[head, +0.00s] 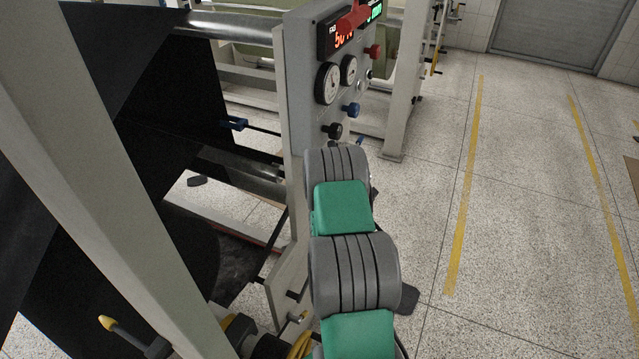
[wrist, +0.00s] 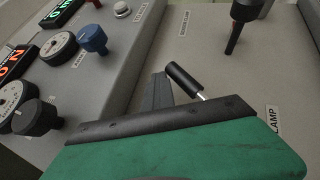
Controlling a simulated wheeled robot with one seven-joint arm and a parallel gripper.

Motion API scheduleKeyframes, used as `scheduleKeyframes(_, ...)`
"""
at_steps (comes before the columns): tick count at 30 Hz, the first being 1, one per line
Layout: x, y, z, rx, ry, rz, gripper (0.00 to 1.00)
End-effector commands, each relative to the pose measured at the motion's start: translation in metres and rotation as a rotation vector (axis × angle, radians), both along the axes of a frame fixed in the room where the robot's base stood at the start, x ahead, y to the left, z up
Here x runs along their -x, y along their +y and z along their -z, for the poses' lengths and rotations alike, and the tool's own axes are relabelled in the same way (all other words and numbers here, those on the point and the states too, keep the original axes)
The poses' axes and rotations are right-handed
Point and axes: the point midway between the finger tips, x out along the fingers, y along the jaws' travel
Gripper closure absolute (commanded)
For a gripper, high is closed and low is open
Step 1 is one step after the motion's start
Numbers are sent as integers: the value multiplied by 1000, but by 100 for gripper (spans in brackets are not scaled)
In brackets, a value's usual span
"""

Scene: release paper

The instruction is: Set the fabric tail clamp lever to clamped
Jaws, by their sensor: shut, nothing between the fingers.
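In the wrist view a lever with a black cylindrical handle (wrist: 183,80) and a short silver rod leans up and to the left from the grey panel. A label ending in "LAMP" (wrist: 272,120) sits to its right, partly covered. My gripper (wrist: 158,80) shows as dark narrow fingers, shut and empty, just left of the handle; I cannot tell whether they touch it. Its green and black body hides the lower part of the panel. In the head view my arm hides the gripper and this lever.
A second black-knobbed lever (wrist: 245,12) stands at the upper right of the wrist view. A blue knob (wrist: 92,39), a black knob (wrist: 36,117) and gauges crowd the left. In the head view the machine's grey panel (head: 297,60) is left of open floor (head: 520,200).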

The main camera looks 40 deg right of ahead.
Motion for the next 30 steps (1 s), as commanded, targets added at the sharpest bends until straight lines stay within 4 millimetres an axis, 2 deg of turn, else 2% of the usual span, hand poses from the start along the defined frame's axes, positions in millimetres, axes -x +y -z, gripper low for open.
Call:
scheduleKeyframes(17, 5, 1, 5, -6, 4, 1, 100)
scheduleKeyframes(23, 24, 10, 16, -5, 0, 1, 100)
scheduleKeyframes(30, 56, 25, 25, -4, 2, 2, 100)
